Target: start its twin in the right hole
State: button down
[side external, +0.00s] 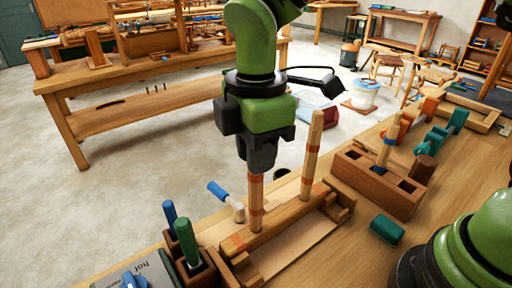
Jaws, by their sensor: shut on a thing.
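My gripper (257,168) points down and is shut on the upper end of a wooden leg (256,205) with orange bands. The leg is upright, its lower end at the top face of a pale wooden plank (275,228); I cannot tell whether its tip is inside a hole. A matching leg (312,150) with orange bands stands nearly upright, slightly tilted, toward the plank's far right end. The plank lies in a wooden cradle (338,208). An orange mark (237,243) shows on the plank left of the held leg.
A wooden block with square pockets (375,182) stands right of the cradle, a banded peg in it. A green cylinder (387,229) lies in front. A mallet with a blue handle (219,191) lies behind the plank. Blue and green handles (187,241) stand in a holder at left.

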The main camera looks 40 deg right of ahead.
jog(key=c, duration=0.9)
grip_release()
notch_tip(320, 180, up, 10)
